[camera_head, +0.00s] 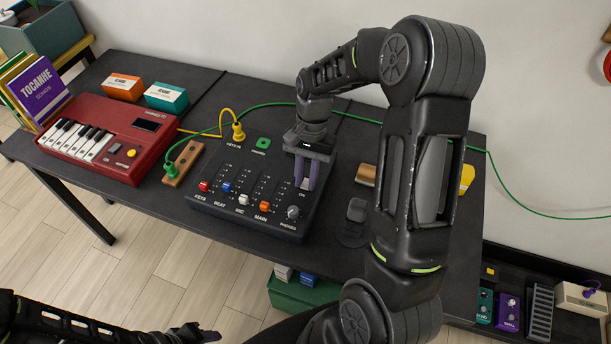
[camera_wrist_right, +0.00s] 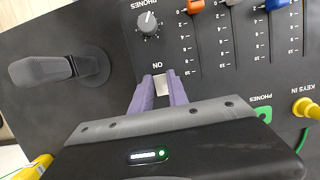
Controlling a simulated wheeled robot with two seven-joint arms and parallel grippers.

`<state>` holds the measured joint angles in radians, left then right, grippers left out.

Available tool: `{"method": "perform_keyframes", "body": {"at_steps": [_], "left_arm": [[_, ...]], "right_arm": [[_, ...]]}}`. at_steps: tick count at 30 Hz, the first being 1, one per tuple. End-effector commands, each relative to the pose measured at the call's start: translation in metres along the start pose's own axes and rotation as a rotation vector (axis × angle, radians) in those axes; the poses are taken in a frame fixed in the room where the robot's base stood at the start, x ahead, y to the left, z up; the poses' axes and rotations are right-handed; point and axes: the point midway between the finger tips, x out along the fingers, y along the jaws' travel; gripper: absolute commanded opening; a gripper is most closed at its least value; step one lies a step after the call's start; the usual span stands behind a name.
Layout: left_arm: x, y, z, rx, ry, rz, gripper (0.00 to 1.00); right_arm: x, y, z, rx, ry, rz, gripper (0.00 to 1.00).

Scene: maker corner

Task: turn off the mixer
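The mixer (camera_head: 255,215) is a black panel with coloured sliders and a dark PHONES knob (camera_wrist_right: 148,22), lying flat on the dark table. Its small pale power switch (camera_wrist_right: 161,84), labelled ON, sits near the knob. My right gripper (camera_head: 305,184) points down at the mixer's right side, its purple fingers a small gap apart. In the right wrist view the fingertips (camera_wrist_right: 164,82) stand either side of the switch; I cannot tell whether they touch it. My left gripper (camera_head: 205,335) is low at the bottom edge, away from the table; its opening is unclear.
A red keyboard (camera_head: 120,135) stands left, with orange and teal boxes behind. Green and yellow cables run behind the mixer; a yellow plug (camera_head: 238,132) stands at its back. A black stand-like object (camera_head: 354,218) lies to its right.

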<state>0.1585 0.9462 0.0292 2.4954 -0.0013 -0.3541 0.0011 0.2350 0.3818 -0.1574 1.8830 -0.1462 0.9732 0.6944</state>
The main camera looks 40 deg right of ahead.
Motion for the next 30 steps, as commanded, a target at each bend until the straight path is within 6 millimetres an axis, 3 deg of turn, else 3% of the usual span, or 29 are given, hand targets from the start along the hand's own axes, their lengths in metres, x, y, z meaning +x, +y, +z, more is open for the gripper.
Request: {"method": "perform_keyframes", "body": {"at_steps": [8,17,23,30], "left_arm": [[0.000,0.000,0.000,0.000,0.000,0.000,0.38],[0.000,0.000,0.000,0.000,0.000,0.000,0.38],[0.002,-0.001,0.000,0.000,0.000,0.000,0.38],[0.005,-0.002,0.000,0.000,0.000,0.000,0.38]], "right_arm": [[0.000,0.000,0.000,0.000,0.002,0.000,0.42],[-0.002,0.000,0.000,0.000,0.002,0.000,0.42],[-0.022,-0.001,-0.001,0.000,0.005,-0.003,0.42],[-0.062,-0.001,-0.001,0.000,0.005,-0.003,0.42]]}}
